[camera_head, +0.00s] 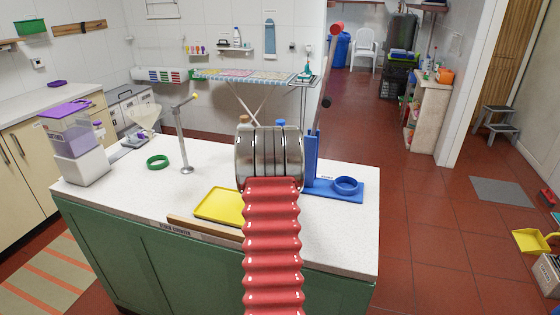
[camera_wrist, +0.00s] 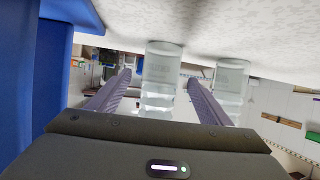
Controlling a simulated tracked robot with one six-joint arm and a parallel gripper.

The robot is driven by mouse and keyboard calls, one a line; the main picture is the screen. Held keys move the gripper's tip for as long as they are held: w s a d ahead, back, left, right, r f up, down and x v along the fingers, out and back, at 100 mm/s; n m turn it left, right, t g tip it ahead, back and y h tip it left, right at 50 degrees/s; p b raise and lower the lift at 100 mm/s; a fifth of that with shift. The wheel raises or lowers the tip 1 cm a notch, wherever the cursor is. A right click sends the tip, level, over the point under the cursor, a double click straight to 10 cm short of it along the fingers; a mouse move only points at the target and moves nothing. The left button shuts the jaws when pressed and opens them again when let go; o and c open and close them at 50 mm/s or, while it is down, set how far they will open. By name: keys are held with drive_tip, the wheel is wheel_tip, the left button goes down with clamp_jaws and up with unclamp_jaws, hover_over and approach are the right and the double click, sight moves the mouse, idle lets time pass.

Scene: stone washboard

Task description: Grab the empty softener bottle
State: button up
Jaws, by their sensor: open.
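In the wrist view, which is upside down, my gripper (camera_wrist: 159,78) is open, with its two ridged fingers apart. A clear cylindrical container (camera_wrist: 161,92) with a faint label shows between the fingers; contact is not visible. A second clear container (camera_wrist: 231,80) stands beyond the right finger. Either may be the softener bottle; I cannot read the labels. In the head view my red arm and metal cylinder hide the gripper and most of what stands behind them. Only a brown top (camera_head: 244,119) and a blue top (camera_head: 281,122) show above.
A blue stand with a ring (camera_head: 346,185) is right of my arm on the white counter (camera_head: 130,195). A yellow tray (camera_head: 218,205) lies left of my arm.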

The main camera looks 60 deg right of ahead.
drive_tip(key=shift+x, duration=1.6)
drive_tip(key=shift+r, duration=0.1)
drive_tip(key=shift+w, duration=0.1)
drive_tip(key=c, duration=1.1)
